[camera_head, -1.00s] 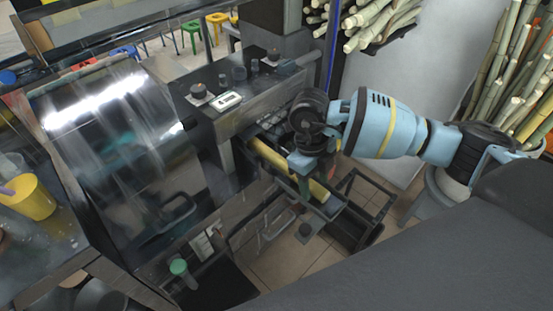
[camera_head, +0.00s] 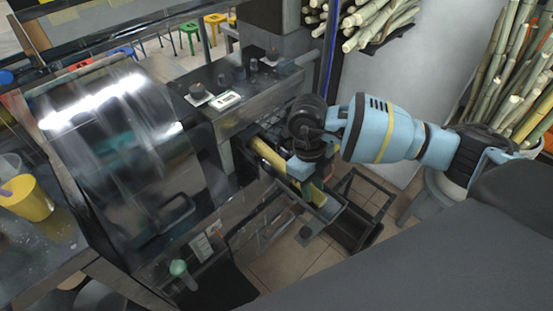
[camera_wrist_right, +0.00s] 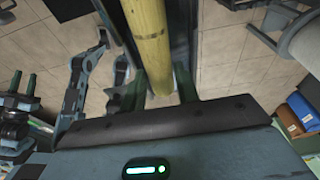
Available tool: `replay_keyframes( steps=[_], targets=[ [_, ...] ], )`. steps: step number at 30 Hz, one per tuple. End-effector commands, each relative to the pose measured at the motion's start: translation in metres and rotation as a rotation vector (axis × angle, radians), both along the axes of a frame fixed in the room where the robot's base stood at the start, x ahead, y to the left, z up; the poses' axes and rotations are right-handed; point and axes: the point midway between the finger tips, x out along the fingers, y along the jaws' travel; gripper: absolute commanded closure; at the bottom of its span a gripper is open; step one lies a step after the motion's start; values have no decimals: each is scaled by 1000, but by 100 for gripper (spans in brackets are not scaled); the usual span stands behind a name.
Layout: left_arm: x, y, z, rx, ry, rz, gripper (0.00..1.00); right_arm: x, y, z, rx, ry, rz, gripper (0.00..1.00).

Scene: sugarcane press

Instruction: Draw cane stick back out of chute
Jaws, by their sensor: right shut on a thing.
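The yellow cane stick (camera_head: 267,153) lies slanted in the dark chute (camera_head: 330,212) at the front of the press (camera_head: 212,103). Its upper left end goes into shadow under the press housing, so I cannot see how deep it sits. Its lower right part shows past my gripper. My right gripper (camera_head: 304,178) is over the stick from above, partly hidden by my wrist. In the right wrist view the stick (camera_wrist_right: 150,38) runs between the two dark green fingers (camera_wrist_right: 162,88), which are shut on it.
The press's clear curved cover (camera_head: 120,150) stands left of the chute. A dark metal frame (camera_head: 358,205) stands on the tiled floor right of the chute. Cane bundles (camera_head: 378,22) are at the back and right. A yellow cup (camera_head: 27,198) stands far left.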

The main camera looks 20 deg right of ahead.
Motion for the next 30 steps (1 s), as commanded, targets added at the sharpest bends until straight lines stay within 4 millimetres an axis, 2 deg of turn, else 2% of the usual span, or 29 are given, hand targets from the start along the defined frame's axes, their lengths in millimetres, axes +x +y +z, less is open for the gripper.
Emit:
replay_keyframes(
  steps=[1,11,30],
  targets=[
    [-1,0,-1,0,2,0,64,-1,-8,-5,-21,7,-11,92],
    [1,0,1,0,-2,-1,64,-2,-7,-4,-18,3,-10,93],
    [15,0,19,-1,-42,2,64,-28,-16,-3,-13,6,-7,93]
  ],
)
